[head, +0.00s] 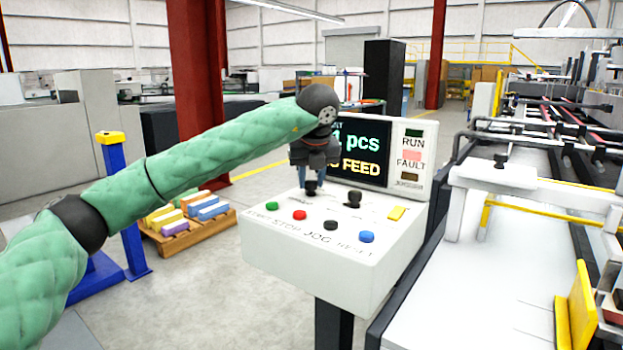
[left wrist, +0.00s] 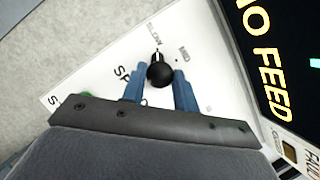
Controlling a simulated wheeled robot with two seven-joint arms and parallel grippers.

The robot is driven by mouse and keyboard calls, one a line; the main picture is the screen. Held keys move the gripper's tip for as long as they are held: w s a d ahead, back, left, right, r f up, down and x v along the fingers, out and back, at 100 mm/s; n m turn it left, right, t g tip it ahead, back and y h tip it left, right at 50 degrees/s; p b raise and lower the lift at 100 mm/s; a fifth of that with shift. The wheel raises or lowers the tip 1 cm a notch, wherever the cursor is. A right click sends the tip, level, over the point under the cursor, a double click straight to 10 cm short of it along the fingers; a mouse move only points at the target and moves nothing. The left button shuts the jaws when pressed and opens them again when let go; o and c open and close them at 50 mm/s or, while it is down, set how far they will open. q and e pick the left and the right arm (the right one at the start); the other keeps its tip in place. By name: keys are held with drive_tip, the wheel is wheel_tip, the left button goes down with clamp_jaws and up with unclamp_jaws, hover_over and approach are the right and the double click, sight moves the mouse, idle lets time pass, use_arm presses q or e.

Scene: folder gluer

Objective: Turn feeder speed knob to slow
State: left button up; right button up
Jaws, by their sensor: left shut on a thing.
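The feeder speed knob is a round black knob (left wrist: 160,72) on the white control panel (head: 290,245). In the left wrist view its white pointer mark faces the SLOW label (left wrist: 153,33), with the MID label (left wrist: 183,54) to the right. My left gripper (left wrist: 161,80) has its blue fingers on either side of the knob and is shut on it. In the head view my left gripper (head: 312,184) comes down from above onto the knob, whose lower part shows between the fingertips. My right gripper is not in view.
A second black knob (head: 353,198) stands just right of the gripper. Green (head: 271,206), red (head: 299,215), black (head: 330,225) and blue (head: 367,236) buttons line the panel front. A display (head: 360,150) reading "FEED" rises behind. The conveyor machine (head: 500,260) is at right.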

use_arm(q)
drive_tip(key=o, duration=1)
drive_tip(key=shift+c, duration=0.2)
drive_tip(key=shift+r, duration=0.1)
